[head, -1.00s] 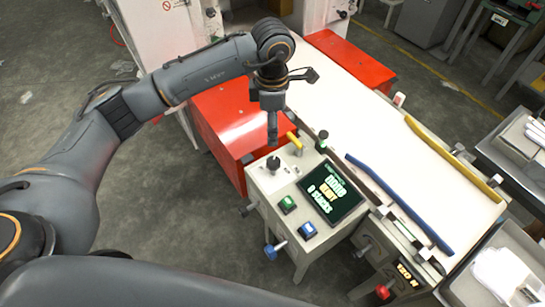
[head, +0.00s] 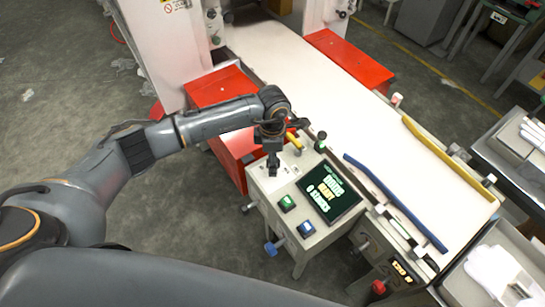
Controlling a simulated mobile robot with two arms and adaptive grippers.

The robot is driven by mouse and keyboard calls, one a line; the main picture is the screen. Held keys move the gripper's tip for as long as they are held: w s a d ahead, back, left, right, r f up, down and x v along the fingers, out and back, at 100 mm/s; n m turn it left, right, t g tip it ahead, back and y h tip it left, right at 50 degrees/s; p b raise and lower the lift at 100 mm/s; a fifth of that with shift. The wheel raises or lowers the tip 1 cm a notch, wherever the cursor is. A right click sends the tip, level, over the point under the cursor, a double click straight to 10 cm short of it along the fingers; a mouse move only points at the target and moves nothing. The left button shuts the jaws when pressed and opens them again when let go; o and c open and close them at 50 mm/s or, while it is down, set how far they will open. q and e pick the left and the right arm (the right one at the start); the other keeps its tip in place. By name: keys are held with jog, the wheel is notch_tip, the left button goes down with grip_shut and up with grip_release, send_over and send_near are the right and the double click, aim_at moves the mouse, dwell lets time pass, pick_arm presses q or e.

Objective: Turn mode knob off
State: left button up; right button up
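The control box (head: 264,188) stands at the near end of the white belt table. Its top carries a lit screen (head: 328,193), a green button (head: 287,202), a blue button (head: 307,228) and a yellow lever (head: 293,141). My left gripper (head: 272,170) points down over the left part of the box top, at the black knob's place. The gripper hides the knob, so I cannot tell whether they touch. Its fingers look close together, but their gap does not show clearly. My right gripper is out of view.
A black-topped green knob (head: 320,140) stands behind the screen. A blue bar (head: 395,201) and a yellow bar (head: 450,158) line the white table (head: 330,90). Red boxes (head: 215,88) flank it. A blue-handled knob (head: 272,247) sticks out of the box front.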

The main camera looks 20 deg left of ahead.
pick_arm(q)
jog(key=shift+c, duration=0.5)
jog(key=c, duration=1.1)
jog(key=shift+n, duration=0.3)
jog(key=shift+n+b, duration=0.6)
jog(key=shift+n, duration=0.2)
jog(key=n+b, duration=0.1)
jog(key=n, duration=0.2)
jog(key=shift+n, duration=0.3)
jog(key=n+b, duration=0.1)
jog(key=n, duration=0.2)
jog(key=shift+s+d, duration=0.1)
jog(key=shift+n+b, duration=0.3)
jog(key=shift+n, duration=1.3)
